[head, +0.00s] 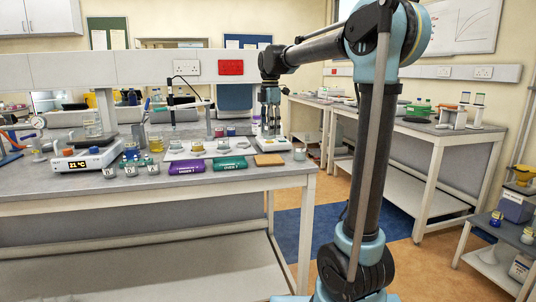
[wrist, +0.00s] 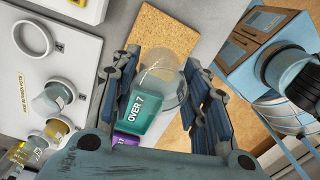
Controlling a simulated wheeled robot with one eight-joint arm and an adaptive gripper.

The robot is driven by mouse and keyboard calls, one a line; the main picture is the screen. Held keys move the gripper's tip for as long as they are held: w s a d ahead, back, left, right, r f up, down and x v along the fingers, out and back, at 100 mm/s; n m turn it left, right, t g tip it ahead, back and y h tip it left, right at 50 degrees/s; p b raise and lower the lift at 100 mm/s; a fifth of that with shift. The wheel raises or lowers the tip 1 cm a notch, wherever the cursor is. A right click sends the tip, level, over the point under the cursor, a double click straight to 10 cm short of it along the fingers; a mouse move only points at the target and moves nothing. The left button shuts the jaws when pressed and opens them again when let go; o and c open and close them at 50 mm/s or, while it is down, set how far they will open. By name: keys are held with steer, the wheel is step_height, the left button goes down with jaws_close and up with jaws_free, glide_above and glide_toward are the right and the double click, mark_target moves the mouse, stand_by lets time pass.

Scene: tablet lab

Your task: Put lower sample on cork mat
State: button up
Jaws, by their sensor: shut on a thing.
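My gripper (wrist: 165,88) is shut on a clear, round sample jar (wrist: 162,72), seen from above between the two fingers in the wrist view. The jar's lower part is hard to make out. In the head view my gripper (head: 270,122) hangs above the back right part of the bench, behind the cork mat (head: 268,160). The cork mat also shows in the wrist view (wrist: 165,36), beyond the jar, with its visible part bare. I cannot tell the jar's exact height above the bench.
A green "OVER 7" block (head: 230,163) lies left of the mat, and a purple block (head: 187,167) lies further left. A white tray (wrist: 70,65) with several small jars is beside my gripper. The bench's right edge is close to the mat.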

mark_target(269, 137)
steer(key=f, duration=0.4)
steer(key=shift+a+f, duration=0.3)
steer(key=shift+s+f, duration=0.15)
steer(key=shift+f, duration=1.65)
steer(key=o, duration=1.1)
steer(key=shift+f, duration=0.1)
step_height(269, 137, up, 12)
steer(key=shift+r, duration=0.1)
